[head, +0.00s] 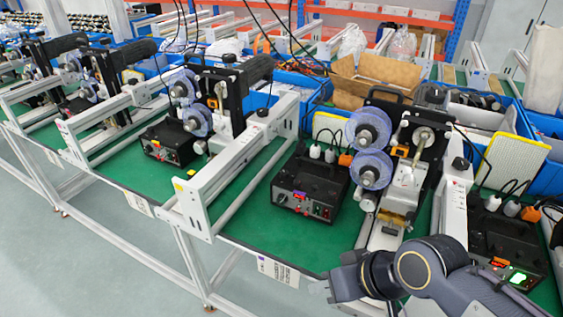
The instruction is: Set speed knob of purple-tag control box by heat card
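A black control box (310,190) with a handle, a small lit display and several knobs and switches on its front stands on the green mat, centre right. A printed card (278,270) with a small purple mark at its left end hangs on the table edge below it. Its print is too small to read, so I cannot tell whether it is the heat card. My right gripper (325,288) is at the lower middle, right of that card, in front of the table edge and apart from the box. Its fingers are too unclear to tell open from shut. My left gripper is not in view.
Another black control box (170,143) stands to the left, and one with a green-lit switch (505,245) at the right. White rails (235,165) separate the stations. Blue reels (370,150) stand right of the centre box. The green mat before that box is clear.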

